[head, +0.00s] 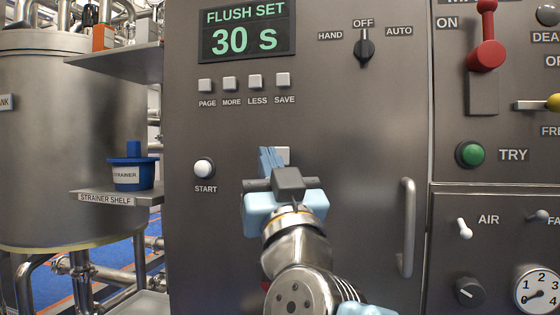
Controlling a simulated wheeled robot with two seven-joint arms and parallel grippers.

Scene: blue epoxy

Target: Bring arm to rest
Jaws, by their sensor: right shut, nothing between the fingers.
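My right gripper (271,160) is in front of the grey control panel (340,130), below the row of small white buttons. Its blue fingers are together and hold nothing. The fingertips overlap a pale square button (283,154) that is partly hidden behind them; I cannot tell whether they touch it. My right arm (296,250) comes up from the bottom of the view. My left gripper is not in view.
A display (247,30) reads FLUSH SET 30 S. The white START button (204,169) is left of the gripper, and a vertical handle (406,228) stands out to the right. A blue strainer (133,172) sits on the strainer shelf (105,198) at left.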

